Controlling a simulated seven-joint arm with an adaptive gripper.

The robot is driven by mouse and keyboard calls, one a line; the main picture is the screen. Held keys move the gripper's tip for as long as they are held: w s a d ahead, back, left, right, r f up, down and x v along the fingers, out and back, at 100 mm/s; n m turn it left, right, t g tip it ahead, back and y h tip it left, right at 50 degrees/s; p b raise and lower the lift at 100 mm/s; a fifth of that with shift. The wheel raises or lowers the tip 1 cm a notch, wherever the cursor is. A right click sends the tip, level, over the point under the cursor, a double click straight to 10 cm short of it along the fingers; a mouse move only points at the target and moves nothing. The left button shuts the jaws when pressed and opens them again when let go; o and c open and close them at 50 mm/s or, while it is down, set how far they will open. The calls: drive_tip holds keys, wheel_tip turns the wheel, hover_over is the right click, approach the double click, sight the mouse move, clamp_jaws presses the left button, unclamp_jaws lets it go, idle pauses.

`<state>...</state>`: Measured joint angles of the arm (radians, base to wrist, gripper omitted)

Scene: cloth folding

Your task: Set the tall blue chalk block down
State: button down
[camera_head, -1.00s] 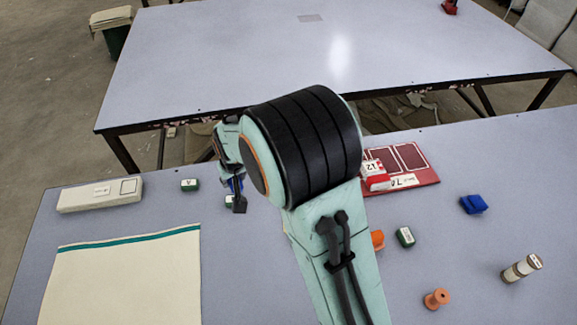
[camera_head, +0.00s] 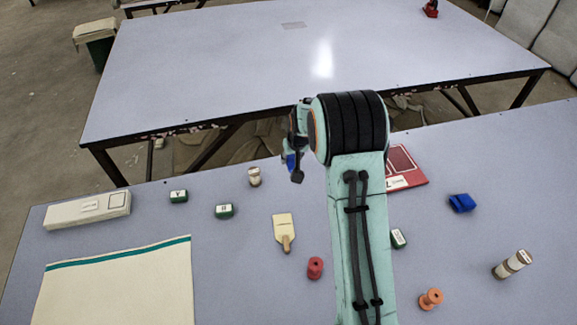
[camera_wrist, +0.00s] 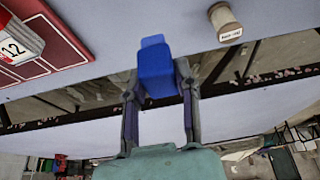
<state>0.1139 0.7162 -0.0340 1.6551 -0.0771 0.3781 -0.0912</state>
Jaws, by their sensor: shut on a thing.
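The tall blue chalk block (camera_wrist: 156,68) is between the two fingers of my gripper (camera_wrist: 159,93) in the wrist view. A small part of the block (camera_head: 291,161) shows in the head view beside my gripper (camera_head: 295,172). My gripper is shut on the block and holds it in the air, near the far edge of the near table (camera_head: 250,270). My own arm hides part of the table. Another blue block (camera_head: 461,202) lies on the table at the right.
A cream cloth (camera_head: 120,285) with a teal stripe lies at left. Green blocks (camera_head: 224,211), a small cylinder (camera_head: 254,177), a scraper (camera_head: 283,231) and a red spool (camera_head: 315,267) stand around the middle. A red board (camera_head: 404,160) is at right. A gap separates the far table (camera_head: 230,80).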

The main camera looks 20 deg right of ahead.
sight(289, 158)
drive_tip(key=w+f, duration=0.4)
drive_tip(key=f, duration=0.1)
drive_tip(key=shift+w+d+f, duration=0.15)
drive_tip(key=shift+w+d, duration=0.05)
drive_tip(key=shift+s+x, duration=0.2)
drive_tip(key=shift+x, duration=0.7)
drive_tip(key=shift+s+x, duration=0.15)
drive_tip(key=shift+x, duration=0.8)
drive_tip(key=shift+f, duration=0.3)
drive_tip(key=c, duration=0.8)
unclamp_jaws()
